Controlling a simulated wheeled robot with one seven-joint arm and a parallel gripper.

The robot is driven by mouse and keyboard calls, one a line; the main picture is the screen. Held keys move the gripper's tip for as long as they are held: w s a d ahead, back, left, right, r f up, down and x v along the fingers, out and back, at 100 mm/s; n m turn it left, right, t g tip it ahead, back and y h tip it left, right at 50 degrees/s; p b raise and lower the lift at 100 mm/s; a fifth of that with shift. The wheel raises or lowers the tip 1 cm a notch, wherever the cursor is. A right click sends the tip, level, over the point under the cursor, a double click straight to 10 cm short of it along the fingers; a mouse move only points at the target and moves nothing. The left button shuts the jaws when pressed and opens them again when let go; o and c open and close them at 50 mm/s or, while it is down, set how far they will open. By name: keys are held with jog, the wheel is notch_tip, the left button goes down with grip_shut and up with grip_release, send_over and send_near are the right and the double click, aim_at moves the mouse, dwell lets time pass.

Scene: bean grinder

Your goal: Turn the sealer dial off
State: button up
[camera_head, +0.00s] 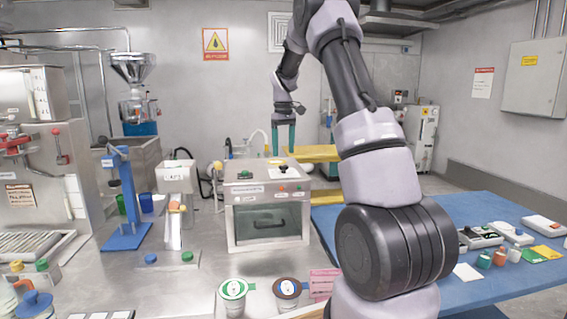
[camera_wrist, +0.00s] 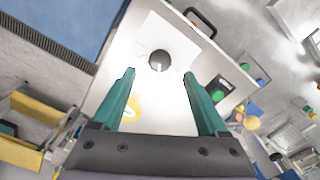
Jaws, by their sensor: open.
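The sealer (camera_head: 267,215) is a metal box with a handled front door, on the steel counter in the head view. Its top panel also shows in the wrist view (camera_wrist: 110,100). The dial (camera_wrist: 159,60) is a round black knob with a light pointer mark, on a white plate; in the head view it is small and dark (camera_head: 283,168). My gripper (camera_head: 284,153) has two teal fingers pointing down above the sealer's top. In the wrist view my gripper (camera_wrist: 159,73) is open and empty, with the dial between and just beyond its fingertips. The dial's setting labels are not readable.
A green button (camera_wrist: 217,95) is right of the dial in the wrist view. A blue stand (camera_head: 127,205) and a white device (camera_head: 175,190) stand left of the sealer. A blue table (camera_head: 490,205) with small items is at right. Two lidded cups (camera_head: 233,290) sit in front.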

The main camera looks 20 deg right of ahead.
aim_at(284, 166)
jog(key=shift+f, duration=2.7)
grip_shut()
